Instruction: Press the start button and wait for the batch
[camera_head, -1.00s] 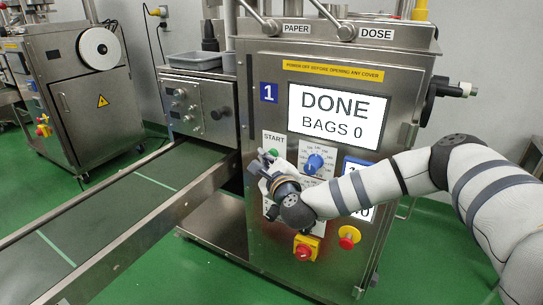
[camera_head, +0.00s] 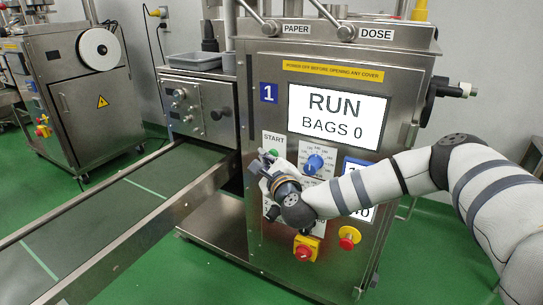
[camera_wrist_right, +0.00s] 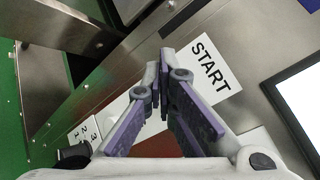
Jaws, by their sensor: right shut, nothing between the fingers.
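The packing machine (camera_head: 262,125) marked 1 stands in front of me. Its screen (camera_head: 335,115) reads RUN, BAGS 0. The START plate (camera_head: 274,139) is on its front panel, left of a blue dial (camera_head: 315,162). My right gripper (camera_head: 262,160) is shut and empty at this plate; its wrist hides part of the panel. In the right wrist view, the fingertips (camera_wrist_right: 163,75) meet beside the START label (camera_wrist_right: 210,66). The start button itself is hidden behind the fingers, so I cannot tell if they touch it. My left gripper is not in view.
A conveyor belt (camera_head: 128,196) with steel side rails runs out to the lower left. A red stop button (camera_head: 349,237) and a red-yellow switch (camera_head: 306,248) sit below my right wrist. A second machine (camera_head: 85,100) stands at the back left. Green floor is open around them.

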